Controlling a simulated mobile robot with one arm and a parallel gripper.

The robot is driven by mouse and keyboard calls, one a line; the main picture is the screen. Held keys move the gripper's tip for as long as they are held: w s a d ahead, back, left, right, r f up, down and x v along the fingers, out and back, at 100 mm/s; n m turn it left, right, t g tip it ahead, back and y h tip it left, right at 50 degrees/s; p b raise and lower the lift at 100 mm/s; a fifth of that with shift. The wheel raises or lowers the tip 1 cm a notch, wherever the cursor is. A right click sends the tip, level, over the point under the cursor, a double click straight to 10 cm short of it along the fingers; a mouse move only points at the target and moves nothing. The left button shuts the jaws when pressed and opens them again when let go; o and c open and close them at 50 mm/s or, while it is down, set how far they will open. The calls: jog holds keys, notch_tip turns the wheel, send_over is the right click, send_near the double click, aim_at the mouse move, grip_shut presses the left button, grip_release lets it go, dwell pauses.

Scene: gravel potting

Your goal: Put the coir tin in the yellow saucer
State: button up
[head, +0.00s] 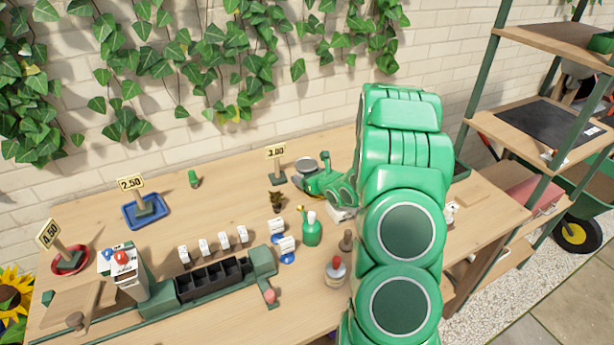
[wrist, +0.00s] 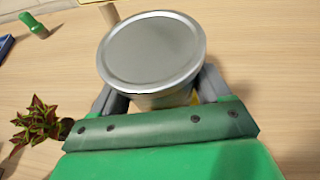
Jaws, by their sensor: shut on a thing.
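A round metal tin (wrist: 152,52) with a flat grey lid is held between the two grey fingers of my gripper (wrist: 160,94). In the head view the tin (head: 306,164) is above the back middle of the bench, at the end of my gripper (head: 312,178). My gripper is shut on it, and the tin looks roughly upright. No label reading coir can be made out. A small yellow patch (wrist: 194,97) shows low beside the tin in the wrist view; I cannot tell whether it is the saucer or part of the tin. No whole yellow saucer is visible.
A 3.00 sign (head: 276,152) stands just left of the tin. A small reddish plant (head: 276,201) and a green spray bottle (head: 311,230) are nearer the front. A blue saucer (head: 128,215) and red saucer (head: 55,265) hold signs at left. My arm hides much of the right side.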

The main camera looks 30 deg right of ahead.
jog(key=shift+f, duration=0.3)
jog(key=o, duration=1.2)
jog(key=shift+f, duration=0.1)
jog(key=shift+o, duration=0.2)
